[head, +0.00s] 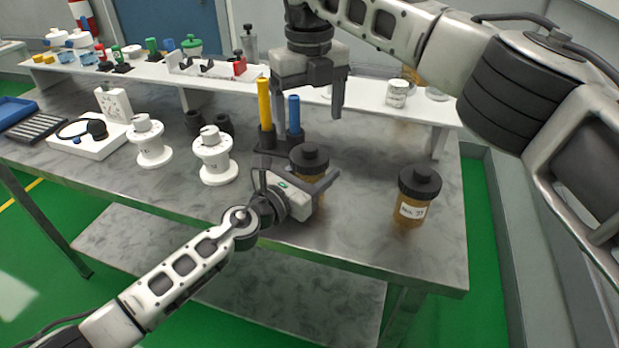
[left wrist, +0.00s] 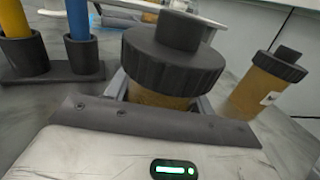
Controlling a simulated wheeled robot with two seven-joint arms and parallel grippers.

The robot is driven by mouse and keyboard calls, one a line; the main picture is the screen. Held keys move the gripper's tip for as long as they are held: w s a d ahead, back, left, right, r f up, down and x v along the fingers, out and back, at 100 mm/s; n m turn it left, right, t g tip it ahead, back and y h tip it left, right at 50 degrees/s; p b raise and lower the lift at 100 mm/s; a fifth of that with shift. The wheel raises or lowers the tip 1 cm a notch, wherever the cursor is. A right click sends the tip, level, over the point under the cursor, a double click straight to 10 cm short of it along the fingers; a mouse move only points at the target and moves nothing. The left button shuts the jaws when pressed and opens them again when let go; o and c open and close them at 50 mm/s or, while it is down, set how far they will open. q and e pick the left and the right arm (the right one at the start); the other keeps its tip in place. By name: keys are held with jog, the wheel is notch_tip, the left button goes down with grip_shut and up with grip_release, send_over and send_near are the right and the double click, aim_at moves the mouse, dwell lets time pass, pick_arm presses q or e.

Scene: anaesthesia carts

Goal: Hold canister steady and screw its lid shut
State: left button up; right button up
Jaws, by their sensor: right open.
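An amber canister with a ribbed black knobbed lid (head: 309,158) stands upright near the table's front edge. It also fills the middle of the left wrist view (left wrist: 172,62), with the lid sitting on top. My left gripper (head: 305,178) reaches it from the front, its fingers on both sides of the amber body below the lid, seemingly touching it. My right gripper (head: 308,105) points down, open and empty, above the canister and apart from the lid. How far the lid is turned cannot be seen.
A second amber canister (head: 411,198) with a label and black lid stands to the right. A dark holder (head: 268,140) with yellow and blue handles stands close behind left. White spools (head: 214,158) stand farther left. A white shelf (head: 215,88) with small items runs behind.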

aim_at(309, 147)
jog(key=n, duration=1.8)
jog(key=shift+f, duration=4.05)
